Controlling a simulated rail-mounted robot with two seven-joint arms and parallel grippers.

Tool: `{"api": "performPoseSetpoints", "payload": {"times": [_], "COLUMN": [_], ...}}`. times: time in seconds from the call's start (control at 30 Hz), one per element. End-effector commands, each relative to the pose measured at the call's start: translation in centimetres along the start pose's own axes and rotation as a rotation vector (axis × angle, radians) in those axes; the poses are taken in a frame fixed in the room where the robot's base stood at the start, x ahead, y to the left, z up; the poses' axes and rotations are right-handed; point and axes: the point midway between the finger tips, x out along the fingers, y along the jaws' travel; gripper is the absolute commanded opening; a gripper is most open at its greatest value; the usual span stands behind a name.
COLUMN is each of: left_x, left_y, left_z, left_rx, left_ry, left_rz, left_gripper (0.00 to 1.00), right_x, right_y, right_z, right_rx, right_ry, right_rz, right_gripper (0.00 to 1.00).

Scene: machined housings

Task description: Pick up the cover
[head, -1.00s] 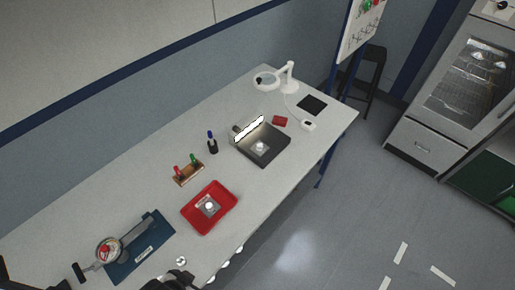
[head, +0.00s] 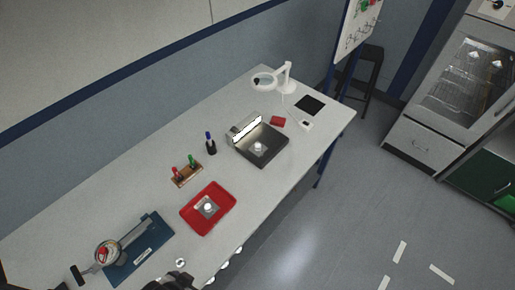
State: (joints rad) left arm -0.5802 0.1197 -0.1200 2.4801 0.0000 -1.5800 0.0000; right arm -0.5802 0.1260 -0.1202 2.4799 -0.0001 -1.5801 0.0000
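A red tray (head: 228,221) stands on the bench and holds a small grey part (head: 207,208) with a bright round top. A similar pale part (head: 258,147) sits on the dark plate of a lit fixture (head: 270,156). Which piece is the cover I cannot tell at this size. A small metal ring-like piece (head: 181,263) lies near the front edge. A dark shape at the bottom edge, just below that piece, looks like my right gripper (head: 170,283); its fingers are not clear. My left gripper cannot be made out; only dark bits show at the lower left corner.
A wooden rack (head: 187,175) with red and green pieces, a pen holder (head: 211,147), a ring lamp (head: 287,80) and a small red block (head: 278,121) stand farther back. Bare bench lies along the wall.

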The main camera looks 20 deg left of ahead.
Motion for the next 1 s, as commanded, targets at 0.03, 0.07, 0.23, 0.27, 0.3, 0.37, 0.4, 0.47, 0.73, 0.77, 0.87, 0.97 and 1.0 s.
{"api": "performPoseSetpoints", "payload": {"times": [0.03, 0.07, 0.23, 0.27, 0.3, 0.37, 0.4, 0.47, 0.73, 0.77, 0.87, 0.97, 1.0], "left_x": [0.0, 0.0, 0.0, 0.0, 0.0, 0.0, 0.0, 0.01, 0.0, 0.0, 0.0, 0.0, 0.0], "left_y": [0.0, 0.0, -0.01, -0.01, -0.01, -0.01, -0.01, -0.01, -0.01, -0.01, -0.01, -0.01, -0.01], "left_z": [0.0, 0.0, 0.0, 0.0, 0.0, 0.0, 0.0, -0.01, -0.01, -0.01, -0.01, -0.01, -0.01], "left_rx": [0.0, 0.0, 0.0, 0.0, 0.0, 0.0, 0.0, 0.0, 0.0, 0.0, 0.0, 0.0, 0.0], "left_ry": [0.0, 0.0, 0.0, 0.0, 0.0, 0.0, 0.0, 0.0, 0.0, 0.0, 0.0, 0.0, 0.0], "left_rz": [0.0, 0.0, 0.0, 0.0, 0.0, 0.0, 0.0, 0.0, 0.0, 0.0, 0.0, 0.0, 0.0], "left_gripper": [0.93, 0.93, 0.93, 0.93, 0.93, 0.93, 0.93, 0.93, 0.7, 0.67, 0.57, 0.57, 0.57], "right_x": [0.0, 0.0, 0.0, 0.0, 0.0, 0.0, 0.0, 0.0, -0.01, -0.01, -0.01, -0.01, -0.01], "right_y": [0.02, 0.01, 0.0, 0.0, -0.01, -0.04, -0.05, -0.09, -0.25, -0.27, -0.28, -0.28, -0.27], "right_z": [0.0, 0.0, -0.01, -0.01, -0.01, -0.02, -0.02, -0.03, -0.07, -0.07, -0.08, -0.07, -0.08], "right_rx": [0.0, 0.0, 0.0, 0.0, 0.0, 0.001, 0.002, 0.003, 0.009, 0.009, 0.009, 0.009, 0.009], "right_ry": [0.0, 0.0, 0.0, 0.0, 0.0, 0.0, 0.001, 0.001, 0.002, 0.002, 0.002, 0.002, 0.002], "right_rz": [0.0, 0.0, 0.0, 0.0, 0.0, -0.001, -0.001, -0.002, -0.007, -0.007, -0.007, -0.007, -0.007], "right_gripper": [0.0, 0.0, 0.0, 0.0, 0.0, 0.0, 0.0, 0.0, 0.0, 0.0, 0.0, 0.0, 0.0]}}
